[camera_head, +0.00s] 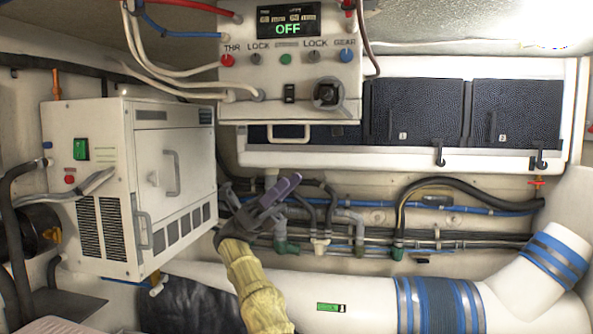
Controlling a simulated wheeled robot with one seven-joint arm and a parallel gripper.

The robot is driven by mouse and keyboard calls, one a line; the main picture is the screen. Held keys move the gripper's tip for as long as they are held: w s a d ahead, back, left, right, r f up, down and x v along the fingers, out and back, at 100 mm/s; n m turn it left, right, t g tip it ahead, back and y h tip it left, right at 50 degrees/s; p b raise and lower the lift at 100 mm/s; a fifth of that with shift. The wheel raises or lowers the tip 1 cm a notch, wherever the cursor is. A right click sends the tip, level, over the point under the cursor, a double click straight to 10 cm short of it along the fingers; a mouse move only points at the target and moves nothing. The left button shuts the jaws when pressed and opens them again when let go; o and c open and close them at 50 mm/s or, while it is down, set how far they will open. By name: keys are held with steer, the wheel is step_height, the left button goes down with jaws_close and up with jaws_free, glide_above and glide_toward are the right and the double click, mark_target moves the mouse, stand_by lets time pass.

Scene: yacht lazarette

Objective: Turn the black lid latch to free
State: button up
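Two small black latches hang at the lower edge of the white locker with dark lids: one (440,153) under the lid marked 1 (415,110), one (539,160) under the lid marked 2 (517,112). Both look roughly upright; I cannot tell which one is the task's latch, or its exact setting. My gripper (259,187), dark grey with a purple part on its right finger, is on the end of my yellow-sleeved arm. Its fingers look spread, with nothing seen between them. It is left of and below both latches, apart from them.
A control box (290,75) with a black knob and a green "OFF" display hangs top centre. A white vented unit (140,180) stands left. Hoses and pipes (470,210) run behind my gripper. A large white duct (360,295) with blue bands crosses below.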

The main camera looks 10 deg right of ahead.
steer(key=v, duration=0.4)
steer(key=shift+a, duration=0.1)
